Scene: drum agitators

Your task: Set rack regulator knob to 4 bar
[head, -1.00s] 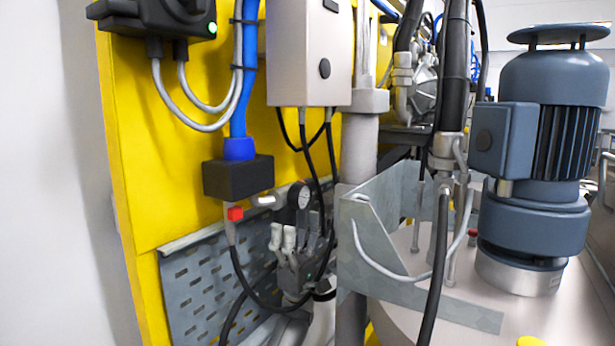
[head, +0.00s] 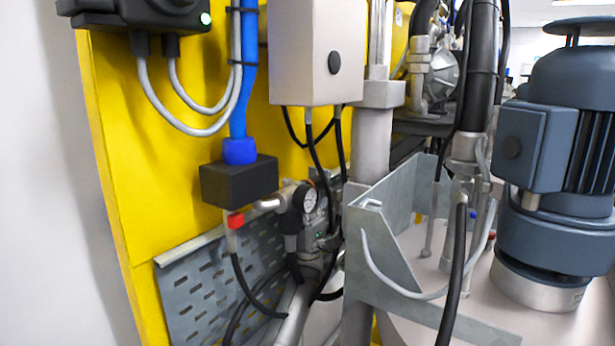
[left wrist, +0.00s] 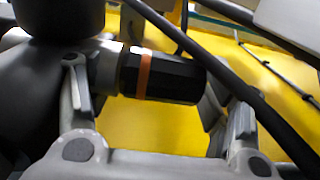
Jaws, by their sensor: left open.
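The rack regulator (head: 297,200) is on the yellow panel, with a round white-faced gauge (head: 310,200) on its front. The scale on the gauge is too small to read. In the left wrist view the regulator knob (left wrist: 178,80) is a black cylinder with an orange band, beside a silver collar. My left gripper (left wrist: 150,92) is open, with one finger towards each end of the knob; I cannot tell whether either touches it. In the head view my left gripper (head: 318,238) is close to the right of the regulator and partly hidden. My right gripper is not in view.
Black cables hang close around my left arm. A grey metal bracket (head: 385,240) and a blue-grey motor (head: 555,170) stand at right.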

